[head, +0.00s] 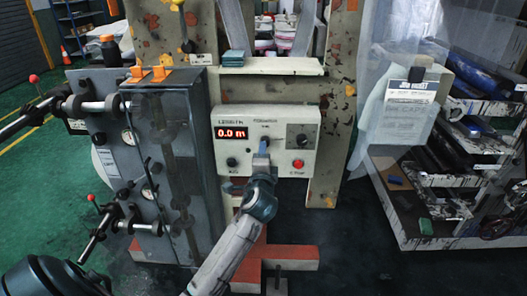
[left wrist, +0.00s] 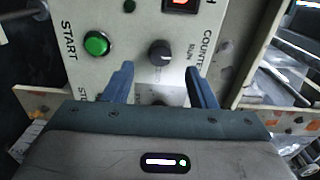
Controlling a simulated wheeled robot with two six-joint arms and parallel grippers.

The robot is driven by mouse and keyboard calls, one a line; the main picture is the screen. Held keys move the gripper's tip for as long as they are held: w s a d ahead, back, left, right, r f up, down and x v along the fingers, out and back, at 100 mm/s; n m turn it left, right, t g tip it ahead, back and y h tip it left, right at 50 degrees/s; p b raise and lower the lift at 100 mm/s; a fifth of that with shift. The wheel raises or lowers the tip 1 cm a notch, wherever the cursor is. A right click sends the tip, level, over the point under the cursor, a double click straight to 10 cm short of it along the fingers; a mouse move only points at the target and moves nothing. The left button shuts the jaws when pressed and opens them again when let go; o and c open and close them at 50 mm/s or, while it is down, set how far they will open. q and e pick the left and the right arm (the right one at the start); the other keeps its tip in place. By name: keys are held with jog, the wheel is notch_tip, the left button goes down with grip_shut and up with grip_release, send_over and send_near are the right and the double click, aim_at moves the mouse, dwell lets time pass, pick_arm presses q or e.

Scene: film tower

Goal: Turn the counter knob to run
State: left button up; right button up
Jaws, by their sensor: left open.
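The grey control panel (head: 275,117) stands ahead of me in the head view. The left wrist view shows the round black counter knob (left wrist: 160,52) beside the words COUNTER and RUN. I cannot tell exactly where its pointer is set. My left gripper (left wrist: 159,68) is open, its blue fingers on either side of the knob's line, tips a little short of it in the picture; contact is not clear. In the head view my left gripper (head: 262,147) is in front of the panel's middle and hides the knob. My right gripper is not in view.
A grey cabinet with gauges and levers (head: 177,150) stands close on the left.

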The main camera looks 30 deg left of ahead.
pick_arm(q)
jog(key=v, duration=0.4)
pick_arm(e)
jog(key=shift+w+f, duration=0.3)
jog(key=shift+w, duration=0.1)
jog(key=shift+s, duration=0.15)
